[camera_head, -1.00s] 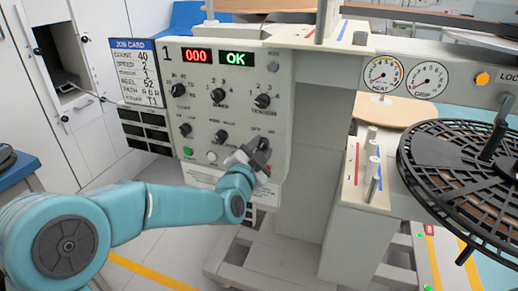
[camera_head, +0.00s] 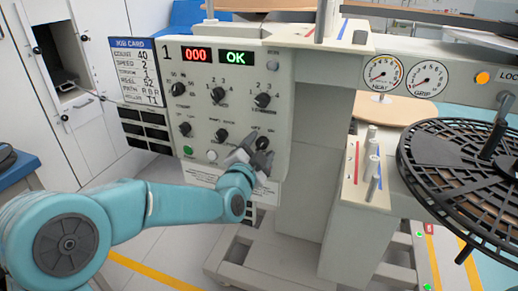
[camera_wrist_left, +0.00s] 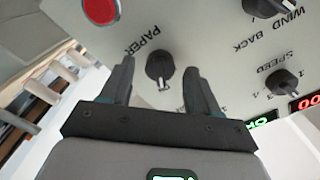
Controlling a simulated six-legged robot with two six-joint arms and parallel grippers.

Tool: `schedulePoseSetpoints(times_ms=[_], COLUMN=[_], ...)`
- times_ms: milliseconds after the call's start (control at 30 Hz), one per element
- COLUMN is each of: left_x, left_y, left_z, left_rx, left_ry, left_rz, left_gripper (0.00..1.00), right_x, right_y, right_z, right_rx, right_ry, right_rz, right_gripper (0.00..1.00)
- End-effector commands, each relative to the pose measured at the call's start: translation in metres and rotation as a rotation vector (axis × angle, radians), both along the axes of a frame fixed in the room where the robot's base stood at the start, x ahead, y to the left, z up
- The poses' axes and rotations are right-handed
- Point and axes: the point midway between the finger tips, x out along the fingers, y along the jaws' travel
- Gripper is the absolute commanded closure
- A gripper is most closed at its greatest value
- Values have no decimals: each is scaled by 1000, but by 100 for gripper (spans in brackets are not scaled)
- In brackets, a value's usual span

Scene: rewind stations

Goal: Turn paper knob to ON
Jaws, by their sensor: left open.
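The paper knob (camera_wrist_left: 160,66) is a dark round knob on the grey control panel (camera_wrist_left: 220,40), beside the word PAPER in the left wrist view. It has a pale pointer mark on its lower side there. My left gripper (camera_wrist_left: 159,72) is open, with one finger on each side of the knob and a gap on both sides. In the head view the gripper (camera_head: 252,158) is at the panel's lower right, and the knob (camera_head: 262,143) shows just above it. My right gripper is not in view.
Other knobs, such as the one for tension (camera_head: 262,100), sit above on the panel. A red button (camera_wrist_left: 101,10) is near the paper knob. The display (camera_head: 238,58) reads OK. A black reel (camera_head: 470,165) and pale posts (camera_head: 372,160) stand to the right.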

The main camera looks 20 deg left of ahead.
Motion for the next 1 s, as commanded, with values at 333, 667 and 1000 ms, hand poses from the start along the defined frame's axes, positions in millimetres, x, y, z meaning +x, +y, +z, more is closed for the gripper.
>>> schedulePoseSetpoints(times_ms=[333,667,1000], left_x=[-43,-128,-163], left_y=[2,4,5], left_z=[2,1,0], left_rx=[-1,-1,0], left_ry=[1,0,-1], left_rz=[-1,-1,-1], left_gripper=[39,39,39], right_x=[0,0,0], right_y=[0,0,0], right_z=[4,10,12], right_rx=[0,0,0], right_ry=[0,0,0], right_rz=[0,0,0], right_gripper=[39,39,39])
